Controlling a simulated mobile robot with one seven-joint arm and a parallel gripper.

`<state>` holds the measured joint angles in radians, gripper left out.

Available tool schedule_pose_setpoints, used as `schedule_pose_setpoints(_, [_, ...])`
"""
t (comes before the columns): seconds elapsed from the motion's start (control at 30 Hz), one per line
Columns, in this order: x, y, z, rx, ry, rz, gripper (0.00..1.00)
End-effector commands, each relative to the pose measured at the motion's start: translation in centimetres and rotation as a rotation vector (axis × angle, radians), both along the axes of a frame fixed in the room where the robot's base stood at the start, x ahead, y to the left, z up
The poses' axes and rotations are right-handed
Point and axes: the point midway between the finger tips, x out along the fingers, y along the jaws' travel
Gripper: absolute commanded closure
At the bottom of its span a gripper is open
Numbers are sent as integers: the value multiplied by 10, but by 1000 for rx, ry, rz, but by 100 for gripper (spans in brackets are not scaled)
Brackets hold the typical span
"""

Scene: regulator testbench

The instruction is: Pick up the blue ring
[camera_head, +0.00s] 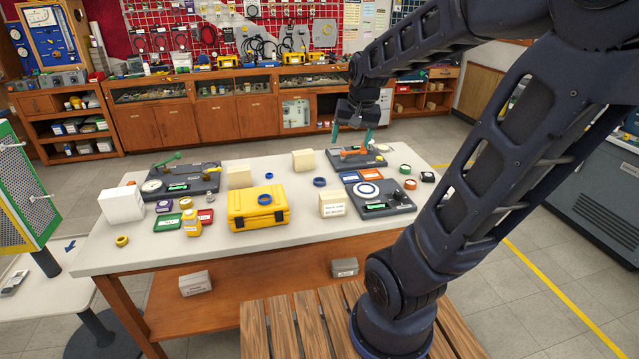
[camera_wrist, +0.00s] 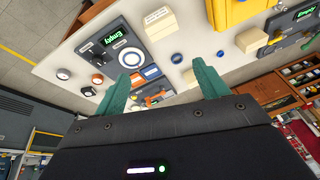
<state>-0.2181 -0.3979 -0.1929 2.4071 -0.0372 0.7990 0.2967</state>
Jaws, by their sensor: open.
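My gripper (camera_head: 352,134) is above the back right part of the table, behind and to the right of the larger blue ring. Its teal fingers, also in the wrist view (camera_wrist: 162,82), are apart with nothing held between them.
The yellow case (camera_head: 258,208) stands at the table's front middle. A cream block (camera_head: 333,204) is in front of the larger blue ring, another (camera_head: 303,160) behind it.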

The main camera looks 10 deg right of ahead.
Motion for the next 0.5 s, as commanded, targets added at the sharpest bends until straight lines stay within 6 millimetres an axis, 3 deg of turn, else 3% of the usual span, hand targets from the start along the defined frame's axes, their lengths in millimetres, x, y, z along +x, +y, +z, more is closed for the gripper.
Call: schedule_pose_setpoints(0.5, [122,17,-76,-3,68,-230,27])
